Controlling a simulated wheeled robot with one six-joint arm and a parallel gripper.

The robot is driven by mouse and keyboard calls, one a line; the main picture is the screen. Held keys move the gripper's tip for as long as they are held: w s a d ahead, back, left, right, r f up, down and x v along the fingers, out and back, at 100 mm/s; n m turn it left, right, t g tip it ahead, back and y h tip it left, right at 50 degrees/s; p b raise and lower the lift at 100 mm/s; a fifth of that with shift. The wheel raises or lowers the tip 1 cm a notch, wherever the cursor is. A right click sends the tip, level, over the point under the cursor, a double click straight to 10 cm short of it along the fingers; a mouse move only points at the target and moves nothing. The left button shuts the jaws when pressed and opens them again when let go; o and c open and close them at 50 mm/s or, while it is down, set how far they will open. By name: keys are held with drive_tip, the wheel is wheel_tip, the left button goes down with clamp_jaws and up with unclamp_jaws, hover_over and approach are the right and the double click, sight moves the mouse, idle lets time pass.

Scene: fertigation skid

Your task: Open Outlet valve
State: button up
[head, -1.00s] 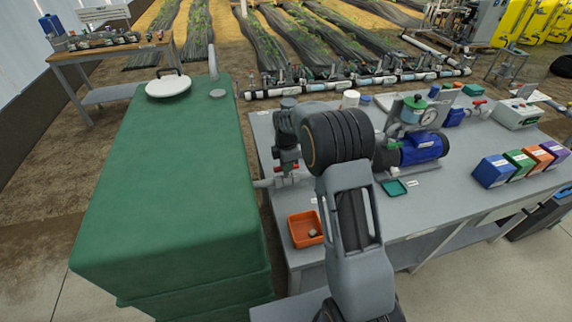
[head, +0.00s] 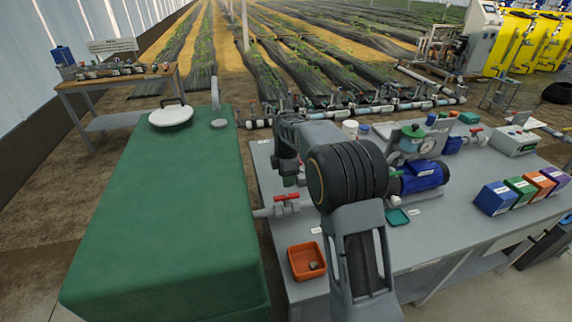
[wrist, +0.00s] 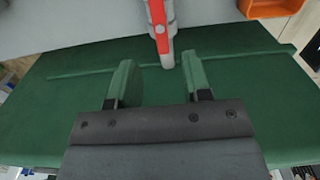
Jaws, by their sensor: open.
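A valve with a red lever (head: 287,197) sits on the grey pipe between the green tank and the grey bench. I cannot read a label on it; the lever looks roughly in line with the pipe. In the wrist view the red lever (wrist: 159,28) comes in from the top, its grey end just ahead of my gripper and between the lines of its fingers. My gripper (wrist: 160,76) is open and empty, with two green-faced fingers apart. In the head view my gripper (head: 289,178) points down just above the lever, its fingertips partly hidden and hard to make out.
The large green tank (head: 165,190) stands left, close to the lever. An orange bin (head: 306,261) sits on the grey bench (head: 440,222) nearby. A blue pump (head: 420,177) stands right of my arm. Another red-handled valve (head: 475,136) is farther right.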

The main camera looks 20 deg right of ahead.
drive_tip(key=shift+r, duration=2.95)
drive_tip(key=s+m+t, duration=0.3)
drive_tip(key=s+m, duration=1.5)
drive_tip(key=s, duration=0.8)
drive_tip(key=shift+s+a+t, duration=0.2)
drive_tip(key=shift+s+t, duration=0.2)
